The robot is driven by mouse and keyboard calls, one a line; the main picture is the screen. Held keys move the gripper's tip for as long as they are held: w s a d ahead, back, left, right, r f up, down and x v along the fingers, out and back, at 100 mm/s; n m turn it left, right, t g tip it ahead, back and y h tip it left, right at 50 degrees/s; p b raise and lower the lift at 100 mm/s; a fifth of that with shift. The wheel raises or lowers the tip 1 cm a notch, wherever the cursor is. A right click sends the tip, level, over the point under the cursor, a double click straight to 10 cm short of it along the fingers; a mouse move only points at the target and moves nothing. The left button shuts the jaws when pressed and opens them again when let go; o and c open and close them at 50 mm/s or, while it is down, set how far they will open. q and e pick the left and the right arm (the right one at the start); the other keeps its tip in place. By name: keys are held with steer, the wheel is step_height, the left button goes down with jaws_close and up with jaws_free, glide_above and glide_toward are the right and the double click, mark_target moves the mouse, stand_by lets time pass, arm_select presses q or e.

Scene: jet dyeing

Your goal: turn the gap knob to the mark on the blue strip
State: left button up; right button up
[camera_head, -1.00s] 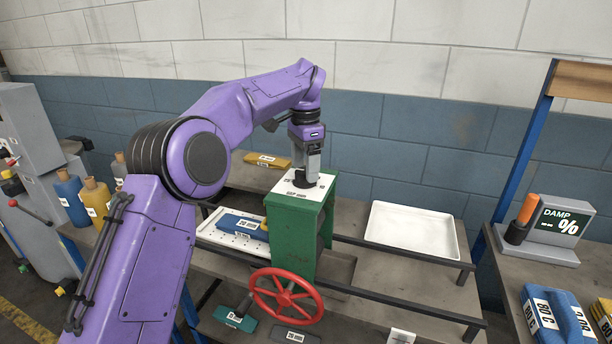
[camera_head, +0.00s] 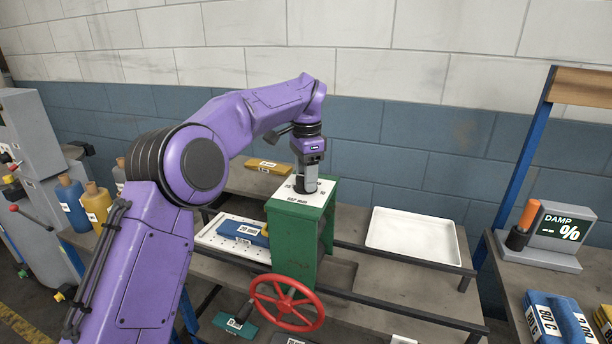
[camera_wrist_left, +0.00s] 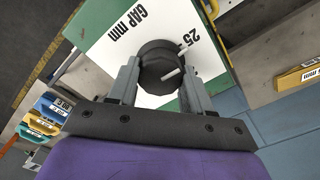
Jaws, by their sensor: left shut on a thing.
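The gap knob (camera_wrist_left: 158,66) is a dark round knob with a pale pointer line, on a white dial plate (camera_wrist_left: 118,45) marked "GAP mm" and "25". The plate tops a green machine stand (camera_head: 292,240). My left gripper (camera_head: 305,188) points down at the plate; in the left wrist view its fingers (camera_wrist_left: 160,80) are shut on the knob, one on each side. The pointer slants toward the numbers, but the other marks are partly hidden. A blue strip (camera_head: 240,227) with a white label lies on a perforated white tray (camera_head: 215,240). My right gripper is not in view.
A red handwheel (camera_head: 287,302) is on the stand's front. An empty white tray (camera_head: 412,236) is to the right, past dark rails. A yellow strip (camera_head: 270,166) lies behind. A "DAMP %" display (camera_head: 562,228) and blue blocks (camera_head: 556,318) are at the far right.

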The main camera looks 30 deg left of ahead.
arm_select(q)
steer(key=m, duration=0.2)
steer(key=shift+m, duration=0.4)
steer(key=m, duration=0.2)
steer(key=shift+m, duration=0.4)
steer(key=m+p, duration=0.1)
steer(key=m, duration=0.4)
steer(key=shift+r+m+p, duration=0.1)
steer(key=shift+m+p, duration=0.2)
steer(key=o, duration=1)
steer(key=shift+o, duration=0.2)
step_height(320, 180, up, 10)
steer(key=p, duration=0.2)
steer(key=shift+r, duration=0.2)
